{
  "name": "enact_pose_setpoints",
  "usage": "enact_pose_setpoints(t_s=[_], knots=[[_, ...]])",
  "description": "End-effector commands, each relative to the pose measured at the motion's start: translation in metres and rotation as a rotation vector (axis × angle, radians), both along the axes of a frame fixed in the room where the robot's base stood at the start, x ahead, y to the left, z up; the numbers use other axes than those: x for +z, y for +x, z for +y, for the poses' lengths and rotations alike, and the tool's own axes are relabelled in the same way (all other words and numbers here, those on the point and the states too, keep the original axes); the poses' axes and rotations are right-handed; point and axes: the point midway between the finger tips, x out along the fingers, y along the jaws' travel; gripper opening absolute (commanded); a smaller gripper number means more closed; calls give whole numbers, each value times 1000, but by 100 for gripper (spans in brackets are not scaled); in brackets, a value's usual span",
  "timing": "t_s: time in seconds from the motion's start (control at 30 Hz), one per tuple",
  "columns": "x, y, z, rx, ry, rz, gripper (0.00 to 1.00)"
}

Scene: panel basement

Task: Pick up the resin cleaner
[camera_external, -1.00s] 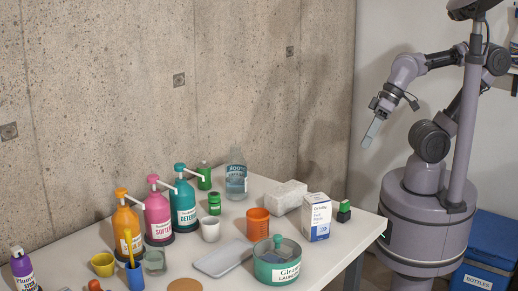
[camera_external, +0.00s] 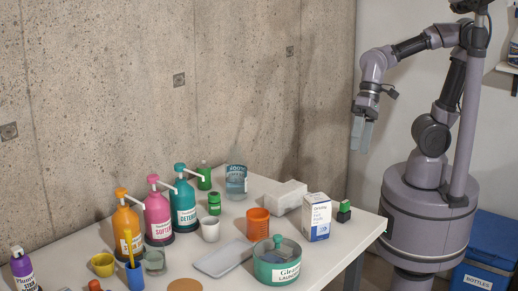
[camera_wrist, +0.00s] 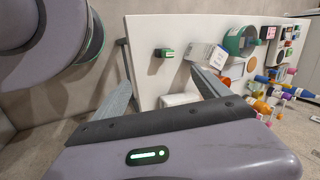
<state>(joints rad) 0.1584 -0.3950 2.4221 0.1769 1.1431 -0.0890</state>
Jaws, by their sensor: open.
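No label that I can read says resin cleaner, so I cannot tell which item it is. Candidates on the table include a clear bottle with a blue label (camera_external: 236,181), a small green bottle (camera_external: 204,177) and a white box with blue print (camera_external: 317,217). The white box also shows in the wrist view (camera_wrist: 217,56). My gripper (camera_external: 361,134) is open and empty, pointing down in the air beyond the table's right end. In the wrist view its two fingers (camera_wrist: 163,88) are spread apart, with the table beyond them.
The white table (camera_external: 335,255) also holds orange, pink and teal pump bottles (camera_external: 157,215), a teal tub (camera_external: 277,268), an orange cup (camera_external: 258,224), a whitish block (camera_external: 290,196) and a small green-and-black item (camera_external: 344,211). A concrete wall (camera_external: 130,90) stands behind. A blue bin (camera_external: 487,255) is at right.

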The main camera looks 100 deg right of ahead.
Motion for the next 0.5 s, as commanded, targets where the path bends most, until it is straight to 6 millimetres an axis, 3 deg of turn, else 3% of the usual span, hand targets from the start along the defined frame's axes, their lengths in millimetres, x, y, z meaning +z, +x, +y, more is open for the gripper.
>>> enact_pose_setpoints(t_s=[0.13, 0.23, 0.3, 0.4, 0.5], knots=[[5, 67, -4, -255, 422, 314, 86], [-7, 124, -30, -456, 748, 438, 86], [-23, 162, -63, -608, 982, 480, 86], [-57, 199, -120, -817, 1277, 477, 86], [-93, 213, -169, -980, 1485, 434, 86]])
